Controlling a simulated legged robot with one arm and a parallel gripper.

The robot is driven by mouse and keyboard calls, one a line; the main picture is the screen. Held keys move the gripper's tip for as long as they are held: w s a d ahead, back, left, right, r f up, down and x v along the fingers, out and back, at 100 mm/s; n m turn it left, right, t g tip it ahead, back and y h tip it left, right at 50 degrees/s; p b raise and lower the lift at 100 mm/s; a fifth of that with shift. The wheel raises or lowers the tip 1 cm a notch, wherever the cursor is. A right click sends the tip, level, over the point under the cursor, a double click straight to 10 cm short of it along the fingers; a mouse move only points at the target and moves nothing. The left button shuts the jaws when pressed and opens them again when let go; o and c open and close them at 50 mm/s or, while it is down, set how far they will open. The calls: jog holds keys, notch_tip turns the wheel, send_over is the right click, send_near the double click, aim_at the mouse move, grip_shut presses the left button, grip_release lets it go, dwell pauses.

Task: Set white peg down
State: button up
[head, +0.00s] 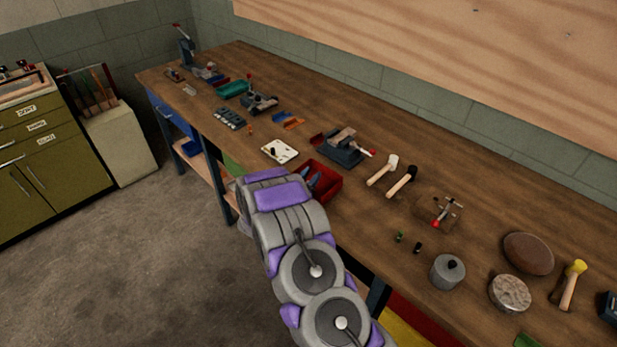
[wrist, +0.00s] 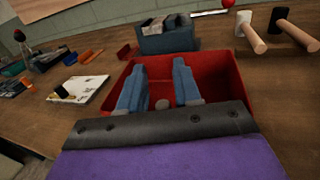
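My gripper (wrist: 159,68) is open, with its two blue fingers apart over the red bin (wrist: 222,84). In the head view my gripper (head: 314,180) also shows at the bin (head: 338,190), partly hidden by my arm. A small pale grey round thing (wrist: 162,104) shows low between the fingers, touching neither as far as I can see. I cannot tell whether it is the white peg. No other white peg can be made out. A white board (wrist: 83,90) with a dark piece on it lies left of the bin, and also shows in the head view (head: 286,147).
A grey-blue vise (head: 343,148) stands just behind the bin. A white-headed mallet (head: 382,172) and a black-headed mallet (head: 402,182) lie to its right. Small orange and blue parts (head: 288,121) lie farther left. The wooden bench (head: 350,225) has bare room right of the bin.

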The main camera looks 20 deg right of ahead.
jog(key=shift+s+d+f, duration=0.1)
jog(key=shift+s+d, duration=0.1)
jog(key=shift+s, duration=0.05)
jog(key=shift+s+a, duration=0.15)
jog(key=shift+a, duration=0.15)
jog(key=w+r+p+v, duration=0.1)
jog(key=p+v, duration=0.2)
jog(key=v, duration=0.8)
jog(key=s+d+r+m+g+h, duration=0.2)
jog(key=s+d+r+m+g, duration=0.55)
jog(key=s+r, duration=0.3)
jog(key=s+r+m+g+y, duration=0.2)
jog(key=s+r+m+g, duration=0.15)
jog(key=s, duration=0.35)
jog(key=s+r+m+g+y, duration=0.2)
jog(key=s+r+m+g, duration=0.15)
jog(key=s, duration=0.35)
jog(key=s+a+r+m+y, duration=0.1)
jog(key=s+a+m+y, duration=0.15)
jog(key=s, duration=0.35)
jog(key=s+a+m+y, duration=0.2)
jog(key=s+m+y, duration=0.1)
jog(key=s, duration=0.3)
jog(key=s+a+r+m+t+y, duration=0.2)
jog(key=s+a+m+y, duration=0.2)
jog(key=a, duration=0.9)
jog(key=s+y, duration=0.3)
jog(key=shift+s+m, duration=0.2)
jog(key=shift+m, duration=0.2)
